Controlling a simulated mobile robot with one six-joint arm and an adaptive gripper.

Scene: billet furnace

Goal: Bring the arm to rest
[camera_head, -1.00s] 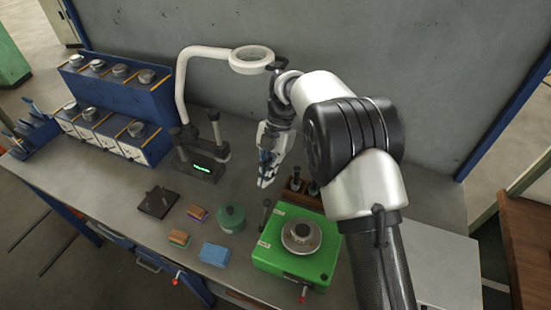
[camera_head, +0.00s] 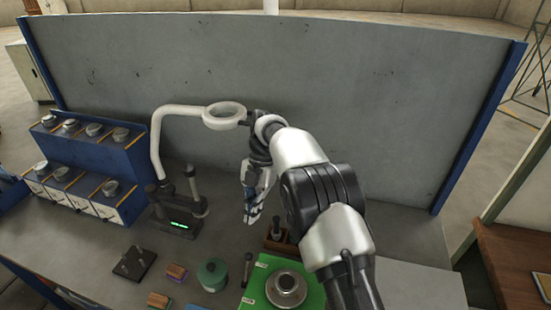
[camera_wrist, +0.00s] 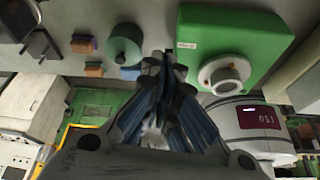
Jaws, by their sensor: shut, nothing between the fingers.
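My arm reaches up over the bench from the lower right in the head view, bent at a black joint. My gripper (camera_head: 249,217) hangs at its end, pointing down, above the bench between the display stand and the green device. Its fingers are together with nothing between them. In the wrist view the closed fingers (camera_wrist: 165,62) show in the middle, with the bench beyond them.
A green device (camera_head: 258,281) with a round metal top stands below the gripper. A ring lamp (camera_head: 223,106) on a white arm is close to my wrist. A green round container (camera_head: 212,275) and a display stand (camera_head: 180,230) are left. A grey panel (camera_head: 330,60) rises behind.

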